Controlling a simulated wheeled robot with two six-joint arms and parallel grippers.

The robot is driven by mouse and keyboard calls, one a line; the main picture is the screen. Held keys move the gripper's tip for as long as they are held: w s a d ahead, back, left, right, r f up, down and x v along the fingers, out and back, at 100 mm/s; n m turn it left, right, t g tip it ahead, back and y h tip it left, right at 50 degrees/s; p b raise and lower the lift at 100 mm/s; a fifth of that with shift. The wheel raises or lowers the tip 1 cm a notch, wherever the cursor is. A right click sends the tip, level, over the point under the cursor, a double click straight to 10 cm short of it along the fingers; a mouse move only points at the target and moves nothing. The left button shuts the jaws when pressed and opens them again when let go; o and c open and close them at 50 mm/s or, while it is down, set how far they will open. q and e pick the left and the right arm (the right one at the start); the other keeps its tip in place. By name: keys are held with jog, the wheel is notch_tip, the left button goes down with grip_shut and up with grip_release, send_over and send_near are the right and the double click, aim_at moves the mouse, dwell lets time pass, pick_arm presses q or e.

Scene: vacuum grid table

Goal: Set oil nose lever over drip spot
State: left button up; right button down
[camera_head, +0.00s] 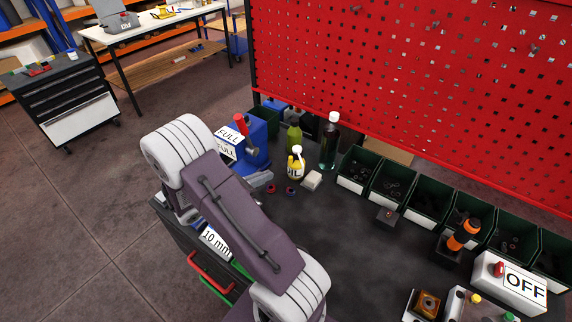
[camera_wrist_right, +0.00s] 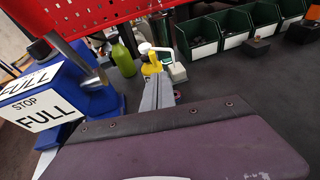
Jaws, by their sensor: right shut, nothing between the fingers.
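A small yellow oil can (camera_head: 295,168) with a white top and an "OIL" label stands upright on the dark table. It also shows in the wrist view (camera_wrist_right: 151,68), just beyond my fingertips. I cannot make out its lever clearly or identify a drip spot. My right gripper (camera_head: 263,179) is partly hidden by my own arm in the head view. In the wrist view its grey fingers (camera_wrist_right: 158,86) are shut and empty, pointing toward the can's lower part. I cannot tell whether they touch it. My left gripper is not in view.
A green bottle (camera_head: 294,138) and a clear bottle (camera_head: 330,142) stand behind the can. A white block (camera_head: 311,180) lies beside it. A blue device (camera_head: 254,138) with "FULL" signs is left. Green bins (camera_head: 427,203) line the red pegboard (camera_head: 420,75). The table's middle is mostly clear.

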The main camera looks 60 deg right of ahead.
jog(key=r+p+x, duration=0.1)
jog(key=x, duration=0.8)
jog(key=shift+d+r, duration=0.2)
jog(key=shift+r, duration=0.05)
dwell(0.9)
jog(key=shift+w, duration=0.1)
